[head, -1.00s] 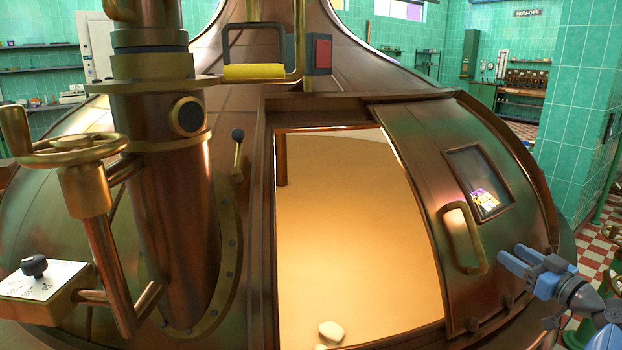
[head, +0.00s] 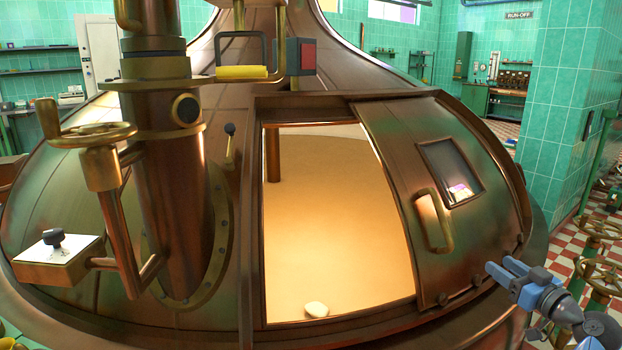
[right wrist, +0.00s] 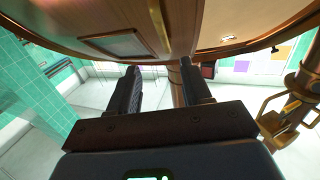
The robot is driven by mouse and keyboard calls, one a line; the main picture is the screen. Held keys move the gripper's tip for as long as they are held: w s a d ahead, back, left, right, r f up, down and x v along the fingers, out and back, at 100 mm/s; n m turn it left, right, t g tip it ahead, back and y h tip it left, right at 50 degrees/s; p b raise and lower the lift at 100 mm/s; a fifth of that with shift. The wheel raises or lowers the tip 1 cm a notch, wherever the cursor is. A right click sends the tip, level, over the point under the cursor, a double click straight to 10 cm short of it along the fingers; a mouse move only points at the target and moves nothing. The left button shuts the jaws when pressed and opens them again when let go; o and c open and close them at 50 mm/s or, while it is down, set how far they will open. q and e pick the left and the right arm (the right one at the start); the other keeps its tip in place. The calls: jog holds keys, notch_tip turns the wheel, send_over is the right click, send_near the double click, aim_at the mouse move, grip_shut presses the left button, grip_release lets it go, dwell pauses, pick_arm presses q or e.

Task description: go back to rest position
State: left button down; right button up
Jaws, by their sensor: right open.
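My right gripper (head: 500,270) is at the lower right of the head view, to the right of and below the door handle. It is open and empty, apart from the copper kettle (head: 60,215). In the right wrist view its two dark fingers (right wrist: 165,88) stand apart with nothing held between them. The kettle's sliding door (head: 400,150) stands to the right of the opening, and its brass handle (head: 434,222) is free. Through the opening the pale interior (head: 330,230) shows, with a small whitish lump (head: 316,309) near the bottom. My left gripper is not in view.
A copper pipe (head: 165,190) with a brass handwheel (head: 90,136) and a white-topped control box (head: 58,255) stands at the left. At the right are a green tiled pillar (head: 570,100), brass valve wheels (head: 600,270) and red-and-white floor (head: 565,240).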

jog(key=s+a+f+m+h, duration=0.2)
jog(key=a+f, duration=0.2)
jog(key=f, duration=0.4)
jog(key=s+a+f+m+h, duration=0.1)
jog(key=a+f+m+h, duration=0.2)
jog(key=f, duration=0.4)
jog(key=s+a+f+h, duration=0.1)
jog(key=s+a+f, duration=0.35)
jog(key=s, duration=0.25)
jog(key=s+a+f+g, duration=0.1)
jog(key=s+a+f, duration=0.2)
jog(key=s+a, duration=0.25)
jog(key=s+a+f+h, duration=0.1)
jog(key=s+a+f, duration=0.25)
jog(key=s, duration=0.35)
jog(key=s+a+r+n+t+y, duration=0.1)
jog(key=s+a+r, duration=0.15)
jog(key=s, duration=0.35)
jog(key=s+a+r+n+y, duration=0.1)
jog(key=s+a+r+y, duration=0.15)
jog(key=s, duration=0.45)
notch_tip(320, 180, up, 25)
jog(key=p, duration=2.5)
jog(key=shift+a+f+t+h, duration=0.2)
jog(key=shift+a+t+h, duration=0.15)
jog(key=shift+h, duration=0.1)
jog(key=shift+w, duration=0.15)
jog(key=shift+c, duration=0.6)
